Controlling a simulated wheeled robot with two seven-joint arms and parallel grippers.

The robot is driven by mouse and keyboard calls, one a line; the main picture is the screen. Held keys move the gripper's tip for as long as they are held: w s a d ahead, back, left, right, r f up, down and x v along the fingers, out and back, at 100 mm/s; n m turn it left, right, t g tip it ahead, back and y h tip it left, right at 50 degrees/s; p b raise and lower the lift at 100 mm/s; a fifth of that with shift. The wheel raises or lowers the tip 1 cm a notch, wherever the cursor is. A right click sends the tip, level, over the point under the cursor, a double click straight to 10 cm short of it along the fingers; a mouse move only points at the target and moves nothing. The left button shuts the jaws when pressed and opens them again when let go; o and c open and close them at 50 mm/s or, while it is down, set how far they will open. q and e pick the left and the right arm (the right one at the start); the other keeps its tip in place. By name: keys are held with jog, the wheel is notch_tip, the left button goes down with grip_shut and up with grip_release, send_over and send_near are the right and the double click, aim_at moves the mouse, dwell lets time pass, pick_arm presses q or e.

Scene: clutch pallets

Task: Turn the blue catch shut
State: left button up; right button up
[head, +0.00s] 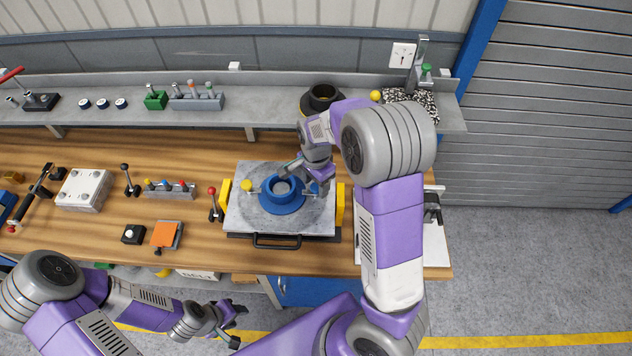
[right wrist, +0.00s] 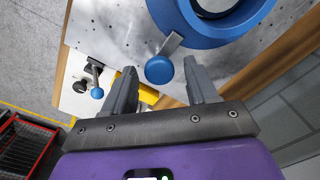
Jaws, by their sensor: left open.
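The blue catch (right wrist: 159,70) is a round blue knob on a short metal lever beside the blue ring housing (right wrist: 210,35) in the right wrist view. The housing also shows in the head view (head: 283,205), on a grey plate (head: 250,215). My right gripper (right wrist: 161,76) is open, its fingertips on either side of the blue knob; contact cannot be told. In the head view my right gripper (head: 310,178) covers the right side of the housing, hiding the blue knob. A yellow knob (head: 246,185) is on the housing's left. My left gripper (head: 228,322) is open and empty, before the bench.
Another blue knob (right wrist: 97,93) on a lever stands on a white panel beside the plate. Yellow blocks (head: 340,205) flank the plate, with a black handle (head: 278,241) in front. A red-knobbed lever (head: 213,203) stands left. A black ring part (head: 322,96) sits behind.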

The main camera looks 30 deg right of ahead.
aim_at(316, 186)
notch_tip(316, 186, up, 8)
jog(key=shift+f, duration=0.2)
dwell(0.5)
jog(key=shift+f, duration=0.1)
dwell(0.3)
